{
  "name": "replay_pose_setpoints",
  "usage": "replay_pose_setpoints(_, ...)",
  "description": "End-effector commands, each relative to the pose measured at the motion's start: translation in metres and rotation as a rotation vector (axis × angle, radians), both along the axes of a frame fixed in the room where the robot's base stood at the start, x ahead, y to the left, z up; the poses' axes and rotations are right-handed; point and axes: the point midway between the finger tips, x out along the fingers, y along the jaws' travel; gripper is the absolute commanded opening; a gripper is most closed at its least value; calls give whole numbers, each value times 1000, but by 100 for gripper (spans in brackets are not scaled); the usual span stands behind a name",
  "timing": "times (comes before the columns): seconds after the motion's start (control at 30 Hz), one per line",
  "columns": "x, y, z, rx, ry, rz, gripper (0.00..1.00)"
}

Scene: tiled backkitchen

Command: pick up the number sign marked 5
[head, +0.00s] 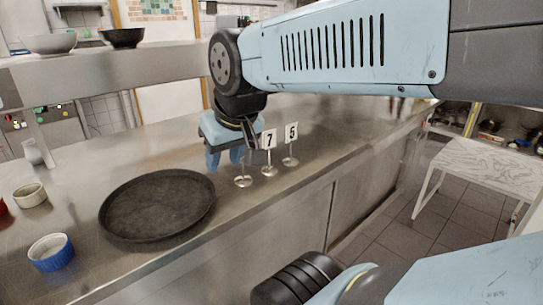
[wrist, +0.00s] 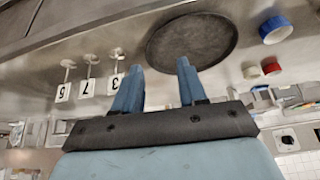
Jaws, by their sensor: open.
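The number sign marked 5 (head: 291,132) is a white card on a thin stem with a round metal base. It stands upright on the steel counter (head: 330,140), rightmost of three signs. In the wrist view, which is upside down, it appears to be the leftmost sign (wrist: 63,92). The sign marked 7 (head: 268,139) stands beside it. My gripper (wrist: 162,68) is open and empty, to the left of the signs in the head view.
A round dark tray (head: 157,205) lies left of the signs. A blue ramekin (head: 51,252) and a cream bowl (head: 30,195) are further left. Bowls (head: 122,38) sit on the raised shelf. The counter's front edge runs close to the signs; a white table (head: 495,160) stands beyond.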

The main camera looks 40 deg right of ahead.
Motion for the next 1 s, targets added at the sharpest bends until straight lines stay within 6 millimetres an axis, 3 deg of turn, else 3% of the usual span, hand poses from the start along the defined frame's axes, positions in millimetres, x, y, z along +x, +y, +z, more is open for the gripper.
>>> replay_pose_setpoints(0.23, 4, -4, 0, -3, -5, -11, 42)
replay_pose_setpoints(0.37, 26, -25, -3, -23, -40, -63, 42)
replay_pose_setpoints(0.47, 54, -55, -8, -55, -92, -128, 42)
replay_pose_setpoints(0.7, 117, -146, -26, -148, -246, -265, 42)
replay_pose_setpoints(1.0, 158, -251, -60, -227, -417, -332, 42)
